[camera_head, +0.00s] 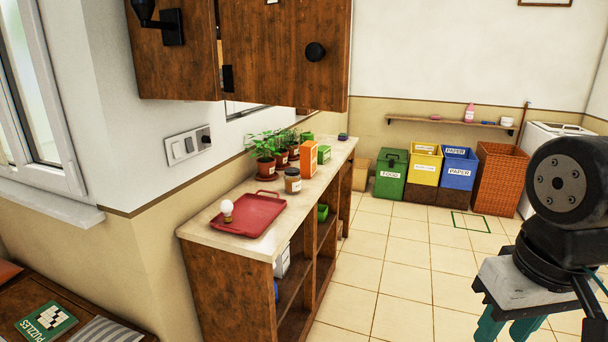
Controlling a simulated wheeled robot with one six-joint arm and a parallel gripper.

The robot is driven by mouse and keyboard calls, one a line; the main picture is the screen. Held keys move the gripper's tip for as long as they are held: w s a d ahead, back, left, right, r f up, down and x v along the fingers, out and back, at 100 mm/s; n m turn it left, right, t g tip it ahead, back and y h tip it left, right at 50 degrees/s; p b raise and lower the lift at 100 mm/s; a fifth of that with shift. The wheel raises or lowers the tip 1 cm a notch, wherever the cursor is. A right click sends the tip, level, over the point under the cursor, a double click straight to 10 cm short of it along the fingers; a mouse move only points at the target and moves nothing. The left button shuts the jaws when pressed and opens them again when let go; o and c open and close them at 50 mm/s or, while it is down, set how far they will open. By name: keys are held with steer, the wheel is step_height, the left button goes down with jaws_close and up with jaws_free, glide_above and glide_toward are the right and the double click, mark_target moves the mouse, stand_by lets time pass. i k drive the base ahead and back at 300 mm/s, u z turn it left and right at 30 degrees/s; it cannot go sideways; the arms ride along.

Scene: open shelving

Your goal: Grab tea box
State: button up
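An orange box (308,158) stands upright on the shelf unit's pale top, beside potted plants. A smaller orange and green box (324,154) stands close to its right, and a green item (307,138) shows partly behind it. No lettering is readable, so I cannot tell which of these is the tea box. Part of my arm (562,180) shows at the right edge, well apart from the boxes.
A brown jar (293,181), a red tray (248,214) and a light bulb (227,209) are on the counter (219,240) nearer me. Open wooden cabinet doors (285,50) hang above. Bins (391,174) and a wicker basket (499,180) line the far wall. The tiled floor (400,270) is mostly clear.

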mark_target(324, 155)
steer(key=z, duration=0.45)
steer(key=i, duration=1.6)
steer(key=z, duration=0.35)
steer(key=i, duration=2)
steer(key=u, duration=0.65)
steer(key=i, duration=0.85)
steer(key=u, duration=0.25)
